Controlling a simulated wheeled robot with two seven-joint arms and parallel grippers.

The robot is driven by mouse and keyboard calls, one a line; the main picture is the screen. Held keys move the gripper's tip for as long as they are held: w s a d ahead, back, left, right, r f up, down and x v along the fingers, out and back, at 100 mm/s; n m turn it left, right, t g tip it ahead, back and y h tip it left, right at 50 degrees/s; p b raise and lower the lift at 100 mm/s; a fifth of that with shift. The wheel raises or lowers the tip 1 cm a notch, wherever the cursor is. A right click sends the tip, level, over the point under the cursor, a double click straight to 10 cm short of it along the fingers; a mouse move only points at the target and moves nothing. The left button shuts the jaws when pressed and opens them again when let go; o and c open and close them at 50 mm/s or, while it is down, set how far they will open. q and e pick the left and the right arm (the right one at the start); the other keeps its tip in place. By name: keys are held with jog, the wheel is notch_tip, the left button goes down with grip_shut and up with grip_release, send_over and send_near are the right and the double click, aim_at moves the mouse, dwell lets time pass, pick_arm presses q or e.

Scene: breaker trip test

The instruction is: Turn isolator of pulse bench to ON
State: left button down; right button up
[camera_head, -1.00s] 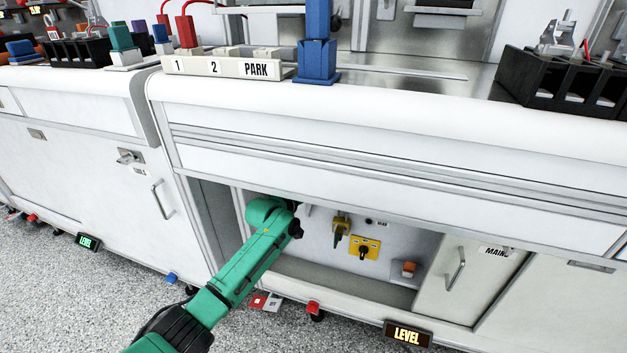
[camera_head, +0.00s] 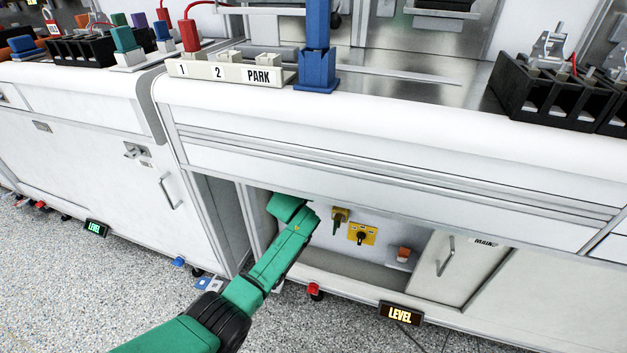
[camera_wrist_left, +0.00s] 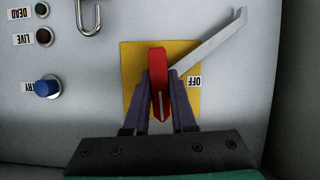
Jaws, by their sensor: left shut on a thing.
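In the left wrist view, the isolator's red handle (camera_wrist_left: 158,82) stands on a yellow plate (camera_wrist_left: 132,60) on a pale panel. A white line on the handle points down in the picture. An upside-down OFF label (camera_wrist_left: 195,82) sits at the plate's right edge. My left gripper (camera_wrist_left: 161,80) is shut on the red handle, its dark fingers on either side. No ON label is visible. In the head view, my green left arm reaches into the open bay under the bench; the gripper and red handle are hidden there. My right gripper is not in view.
Beside the handle are a grey bar (camera_wrist_left: 212,42), a metal hook (camera_wrist_left: 89,18), a blue TRY button (camera_wrist_left: 46,88) and DEAD and LIVE lamps. The bay also holds a yellow plate with a black knob (camera_head: 362,235) and an orange-topped part (camera_head: 403,254). The bench front (camera_head: 400,185) overhangs it.

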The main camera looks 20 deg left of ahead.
pick_arm(q)
jog(key=shift+f+m, duration=0.1)
jog(key=shift+m, duration=0.2)
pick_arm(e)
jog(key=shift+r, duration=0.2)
pick_arm(q)
jog(key=c, duration=0.7)
grip_release()
jog(key=shift+c, duration=0.2)
jog(key=shift+s, duration=0.1)
jog(key=d+p+v, duration=0.1)
jog(key=p+v, duration=0.5)
jog(key=v, duration=0.8)
jog(key=shift+s+a+r, duration=0.15)
jog(key=shift+a+r, duration=0.1)
jog(key=shift+a, duration=0.1)
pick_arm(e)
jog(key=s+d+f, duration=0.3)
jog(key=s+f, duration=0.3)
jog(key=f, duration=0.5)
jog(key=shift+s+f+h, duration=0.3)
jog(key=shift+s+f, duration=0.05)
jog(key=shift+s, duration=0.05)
